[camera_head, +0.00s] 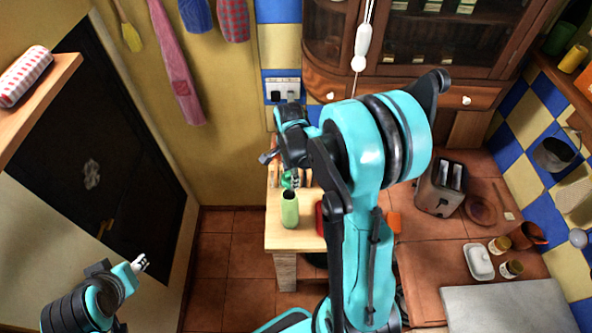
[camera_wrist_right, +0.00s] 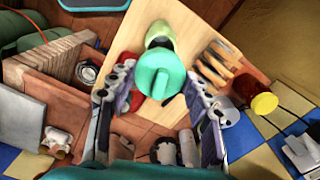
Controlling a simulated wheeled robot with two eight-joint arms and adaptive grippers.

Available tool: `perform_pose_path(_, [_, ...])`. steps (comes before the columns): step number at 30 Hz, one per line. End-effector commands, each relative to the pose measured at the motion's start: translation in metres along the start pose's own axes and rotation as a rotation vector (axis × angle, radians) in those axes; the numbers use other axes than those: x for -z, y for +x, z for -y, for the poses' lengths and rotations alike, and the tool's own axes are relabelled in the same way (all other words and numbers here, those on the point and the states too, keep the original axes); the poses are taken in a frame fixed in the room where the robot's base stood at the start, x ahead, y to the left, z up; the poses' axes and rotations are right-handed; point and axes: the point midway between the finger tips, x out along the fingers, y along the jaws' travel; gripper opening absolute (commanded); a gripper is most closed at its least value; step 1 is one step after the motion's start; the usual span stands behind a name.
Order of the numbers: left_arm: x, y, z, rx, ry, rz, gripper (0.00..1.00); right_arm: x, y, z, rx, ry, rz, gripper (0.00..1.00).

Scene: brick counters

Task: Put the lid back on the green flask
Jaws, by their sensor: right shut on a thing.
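The light green flask (camera_head: 289,212) stands upright on the wooden counter in the head view. In the right wrist view the flask (camera_wrist_right: 161,36) shows beyond the lid, partly covered by it. My right gripper (camera_head: 291,178) is shut on the teal-green lid (camera_wrist_right: 161,78). In the head view the lid (camera_head: 287,180) shows above and just behind the flask top. Whether lid and flask touch is unclear. My left gripper (camera_head: 139,263) is at the lower left, far from the flask; its fingers are too small to judge.
A red object (camera_head: 320,217) stands just right of the flask, partly hidden by my right arm. A wooden rack (camera_wrist_right: 216,63) is beside the flask in the wrist view. A toaster (camera_head: 441,187) and a white butter dish (camera_head: 479,261) are on the tiled counter at right.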

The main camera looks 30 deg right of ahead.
Motion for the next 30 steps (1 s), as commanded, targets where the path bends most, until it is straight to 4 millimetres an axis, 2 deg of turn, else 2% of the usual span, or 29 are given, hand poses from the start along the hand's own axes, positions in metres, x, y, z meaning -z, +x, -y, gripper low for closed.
perform_pose_path(2, [0.003, -0.005, 0.000, 0.000, 0.000, 0.000, 0.40, -0.002, -0.004, 0.000, 0.000, -0.001, 0.000, 0.21])
perform_pose_path(8, [0.001, -0.001, 0.000, 0.000, 0.000, 0.000, 0.40, -0.002, 0.003, 0.000, 0.000, -0.001, 0.000, 0.21])
perform_pose_path(14, [-0.005, 0.007, 0.000, 0.000, 0.000, 0.000, 0.40, -0.002, 0.018, 0.000, 0.000, -0.001, 0.000, 0.21])
perform_pose_path(24, [-0.021, 0.029, 0.000, 0.000, 0.000, 0.000, 0.40, -0.002, 0.053, 0.000, 0.000, -0.001, 0.000, 0.21])
perform_pose_path(30, [-0.025, 0.035, 0.000, 0.000, 0.000, 0.000, 0.40, -0.002, 0.061, 0.000, 0.000, -0.001, 0.000, 0.21])
